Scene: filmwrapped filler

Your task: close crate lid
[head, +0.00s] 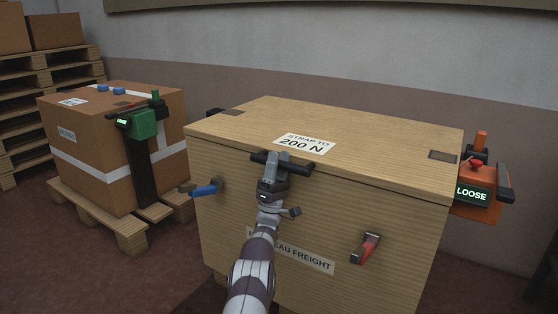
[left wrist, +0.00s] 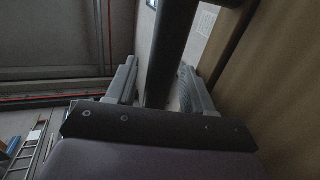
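The wooden crate (head: 330,225) stands in front of me. Its lid (head: 365,135) lies across the top, with its front edge along the crate's front wall; I cannot tell whether a small gap is left. A black bar handle (head: 298,172) is at the lid's front edge, below the "STRAP TO 200 N" label (head: 303,143). My left gripper (head: 275,170) is at this handle. In the left wrist view, the fingers of my left gripper (left wrist: 160,88) stand apart on either side of a dark bar (left wrist: 172,45), with space beside it. My right gripper is not in view.
An orange device reading "LOOSE" (head: 475,204) is at the right. A strapped carton (head: 85,160) with a green device (head: 144,124) stands on a pallet (head: 120,232) at left.

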